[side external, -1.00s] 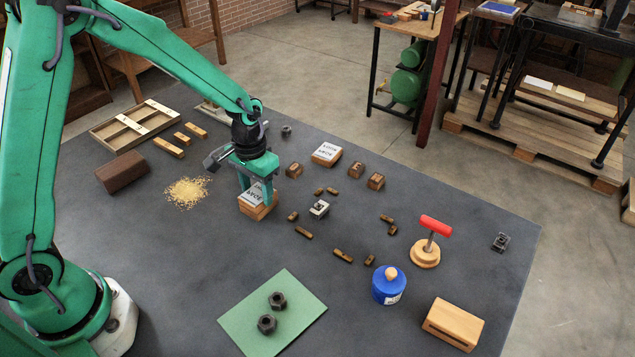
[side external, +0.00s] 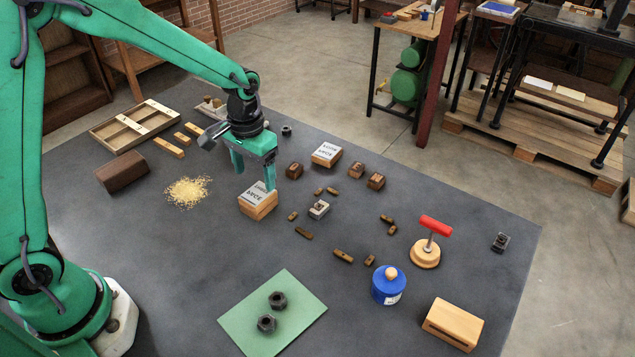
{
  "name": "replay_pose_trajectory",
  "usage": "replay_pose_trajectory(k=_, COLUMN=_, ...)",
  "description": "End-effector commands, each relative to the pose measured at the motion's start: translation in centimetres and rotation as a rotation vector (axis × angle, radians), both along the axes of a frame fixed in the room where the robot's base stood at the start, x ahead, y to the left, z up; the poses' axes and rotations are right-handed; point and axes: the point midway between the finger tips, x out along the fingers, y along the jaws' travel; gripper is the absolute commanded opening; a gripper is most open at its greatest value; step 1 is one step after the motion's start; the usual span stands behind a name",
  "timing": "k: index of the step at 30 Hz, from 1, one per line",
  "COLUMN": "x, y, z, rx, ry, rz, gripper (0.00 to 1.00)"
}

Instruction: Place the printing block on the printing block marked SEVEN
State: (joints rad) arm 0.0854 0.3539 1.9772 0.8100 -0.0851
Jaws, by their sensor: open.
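A wooden printing block (side external: 265,208) with a white printed top stands left of the middle of the dark table. It looks taller than the other white-topped printing block (side external: 327,154) farther back, and may be two blocks stacked; I cannot tell for sure. The lettering is too small to read, so I cannot tell which is marked SEVEN. My gripper (side external: 253,177) is open and empty, pointing down, just above and behind the taller block. Its fingers are clear of the block's sides, and the right finger partly overlaps its far edge in the picture.
Small wooden letter blocks (side external: 376,181) and several short pieces lie to the right. A red-handled stamp (side external: 426,250), blue jar (side external: 389,286) and wooden block (side external: 453,324) stand front right. A green mat (side external: 238,320) with two nuts is in front. A brown block (side external: 123,172) and grains (side external: 188,192) lie left.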

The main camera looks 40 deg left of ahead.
Motion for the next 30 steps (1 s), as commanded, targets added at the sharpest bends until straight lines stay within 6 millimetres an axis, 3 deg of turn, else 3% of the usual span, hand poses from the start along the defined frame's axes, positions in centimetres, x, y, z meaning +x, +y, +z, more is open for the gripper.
replay_pose_trajectory(k=6, x=0.1, y=0.0, z=3.8, rx=0.000, ry=-0.004, rz=0.000, gripper=0.72)
replay_pose_trajectory(k=12, x=0.0, y=0.0, z=6.1, rx=0.000, ry=-0.002, rz=0.000, gripper=0.72)
replay_pose_trajectory(k=18, x=0.0, y=0.0, z=7.1, rx=0.000, ry=-0.001, rz=0.000, gripper=0.72)
replay_pose_trajectory(k=30, x=0.0, y=0.0, z=7.1, rx=0.000, ry=0.000, rz=0.000, gripper=0.72)
